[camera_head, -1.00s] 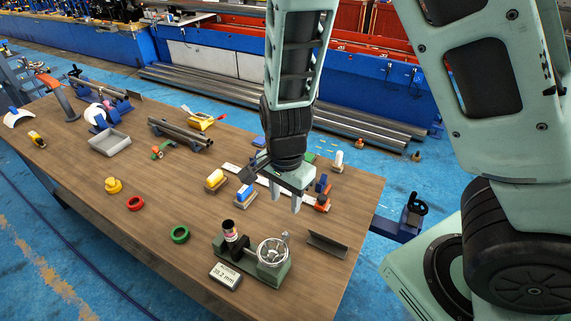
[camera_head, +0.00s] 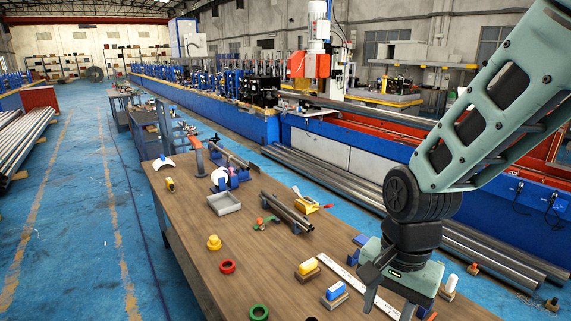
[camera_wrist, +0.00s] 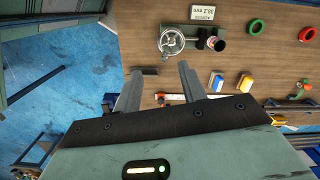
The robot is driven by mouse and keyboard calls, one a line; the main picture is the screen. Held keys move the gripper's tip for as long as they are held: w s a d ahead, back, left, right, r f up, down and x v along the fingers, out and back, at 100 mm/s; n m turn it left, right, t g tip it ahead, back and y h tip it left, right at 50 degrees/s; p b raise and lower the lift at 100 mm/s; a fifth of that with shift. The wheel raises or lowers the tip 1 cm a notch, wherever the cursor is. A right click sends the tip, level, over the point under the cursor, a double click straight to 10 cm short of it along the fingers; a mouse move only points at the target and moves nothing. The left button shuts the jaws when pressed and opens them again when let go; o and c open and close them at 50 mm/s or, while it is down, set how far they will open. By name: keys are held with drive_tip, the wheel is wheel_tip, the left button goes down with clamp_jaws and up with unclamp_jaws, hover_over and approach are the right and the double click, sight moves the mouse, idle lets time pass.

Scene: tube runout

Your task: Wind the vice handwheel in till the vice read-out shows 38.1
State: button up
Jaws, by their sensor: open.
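The vice (camera_wrist: 202,42) is at the top of the wrist view, a green body with a tube piece (camera_wrist: 217,44) standing in it. Its silver spoked handwheel (camera_wrist: 172,41) is on its left side there. The vice read-out (camera_wrist: 207,13) is upside down beyond it; its small digits look like 38.2 mm, but I cannot be sure. My gripper (camera_wrist: 160,78) is open and empty, apart from the handwheel. In the head view my gripper (camera_head: 388,304) hangs over the table's near right part.
On the wooden table (camera_head: 195,225) lie a green ring (camera_head: 258,312), a red ring (camera_head: 227,267), a yellow piece (camera_head: 214,243), a grey tray (camera_head: 224,203) and blocks. In the wrist view a dark angle piece (camera_wrist: 150,71) lies between gripper and handwheel.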

drive_tip(key=s+a+f+n+b, duration=0.3)
drive_tip(key=s+f+n+b, duration=0.4)
drive_tip(key=n, duration=0.9)
drive_tip(key=s+b, duration=0.3)
drive_tip(key=s, duration=0.1)
drive_tip(key=shift+s+a+f+t, duration=0.2)
drive_tip(key=shift+s+a+t, duration=0.1)
drive_tip(key=shift+s, duration=0.1)
drive_tip(key=shift+c, duration=0.3)
